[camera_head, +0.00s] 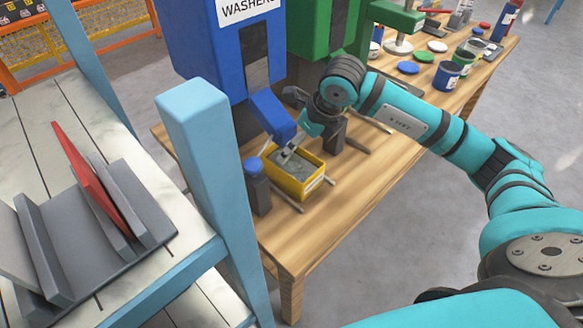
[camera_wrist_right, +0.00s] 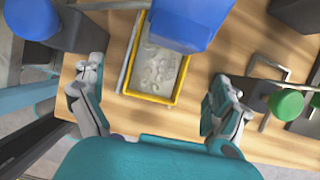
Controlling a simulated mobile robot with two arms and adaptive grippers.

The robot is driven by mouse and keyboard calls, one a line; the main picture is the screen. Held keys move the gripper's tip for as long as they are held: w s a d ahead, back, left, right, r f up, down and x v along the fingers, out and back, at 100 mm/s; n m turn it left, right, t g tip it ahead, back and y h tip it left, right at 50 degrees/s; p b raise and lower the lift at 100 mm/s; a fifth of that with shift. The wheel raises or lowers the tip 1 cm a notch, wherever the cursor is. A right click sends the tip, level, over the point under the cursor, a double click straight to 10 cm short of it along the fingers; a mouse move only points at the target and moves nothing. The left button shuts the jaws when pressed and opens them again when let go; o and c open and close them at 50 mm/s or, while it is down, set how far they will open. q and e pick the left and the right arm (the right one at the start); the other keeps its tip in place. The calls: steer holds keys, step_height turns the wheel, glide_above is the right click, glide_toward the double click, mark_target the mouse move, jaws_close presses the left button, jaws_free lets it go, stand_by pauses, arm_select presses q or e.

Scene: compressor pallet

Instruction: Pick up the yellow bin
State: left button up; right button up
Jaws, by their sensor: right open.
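The yellow bin (camera_head: 310,187) stands on the wooden table below the blue dispenser, with small grey washers in it. It also shows in the right wrist view (camera_wrist_right: 148,97), its far part hidden by the dispenser's blue chute. My right gripper (camera_head: 300,143) is just above the bin and partly hides it in the head view. In the right wrist view my right gripper (camera_wrist_right: 157,88) is open, one finger on each side of the bin, with gaps between. Nothing is held. My left gripper is out of view.
The blue dispenser (camera_head: 215,45), marked WASHERS, stands behind the bin, with a green one (camera_head: 318,35) beside it. A blue-capped post (camera_head: 256,180) is close left of the bin. A blue rack post (camera_head: 205,150) stands at the left. The table's front is clear.

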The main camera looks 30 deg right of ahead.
mark_target(292, 168)
steer(key=p+x, duration=0.2)
steer(key=x, duration=0.6)
steer(key=shift+w+f, duration=0.1)
steer(key=shift+w, duration=0.05)
steer(key=shift+w+f, duration=0.15)
steer(key=shift+f, duration=0.25)
steer(key=shift+f+b, duration=0.25)
steer(key=shift+b, duration=0.15)
steer(key=shift+r, duration=0.1)
steer(key=c, duration=1.5)
steer(key=shift+o, duration=0.2)
